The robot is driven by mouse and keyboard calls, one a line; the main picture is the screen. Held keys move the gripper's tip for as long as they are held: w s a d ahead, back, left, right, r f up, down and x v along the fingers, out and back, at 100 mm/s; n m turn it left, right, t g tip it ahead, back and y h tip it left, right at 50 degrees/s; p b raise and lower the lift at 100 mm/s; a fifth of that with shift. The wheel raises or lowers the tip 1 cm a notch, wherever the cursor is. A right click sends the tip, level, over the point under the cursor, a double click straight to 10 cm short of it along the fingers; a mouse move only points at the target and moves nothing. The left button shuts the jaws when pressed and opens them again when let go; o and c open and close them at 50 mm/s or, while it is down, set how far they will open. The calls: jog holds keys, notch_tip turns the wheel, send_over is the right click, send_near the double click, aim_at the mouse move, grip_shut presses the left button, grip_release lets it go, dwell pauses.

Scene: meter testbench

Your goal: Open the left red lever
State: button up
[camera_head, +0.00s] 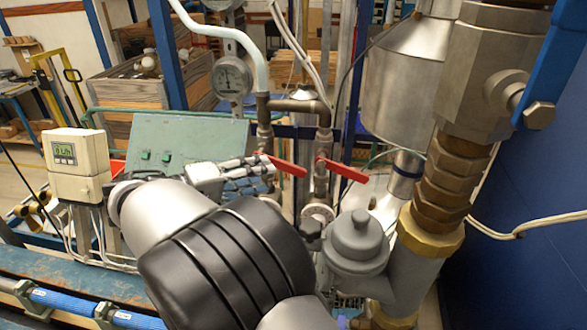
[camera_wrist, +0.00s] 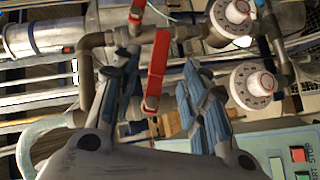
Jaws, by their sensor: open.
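The left red lever (camera_head: 288,166) sticks out to the right from its valve on a vertical pipe in the head view. In the wrist view the left red lever (camera_wrist: 158,68) stands between the two fingers, with its pivot nut toward the lower end. My gripper (camera_head: 258,174) is open in front of that valve, and my arm hides part of it. In the wrist view my gripper (camera_wrist: 160,88) has a finger on each side of the lever, with visible gaps. I cannot tell how deep the lever sits between them.
A second red lever (camera_head: 342,171) is on the pipe to the right, also seen in the wrist view (camera_wrist: 137,10). A green control box (camera_head: 175,140) stands behind my gripper. A grey meter (camera_head: 355,240) and a thick pipe with a blue handle (camera_head: 555,60) are at the right.

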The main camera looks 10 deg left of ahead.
aim_at(290, 170)
jog(key=x, duration=1)
jog(key=shift+p, duration=0.4)
jog(key=shift+a, duration=0.1)
grip_shut()
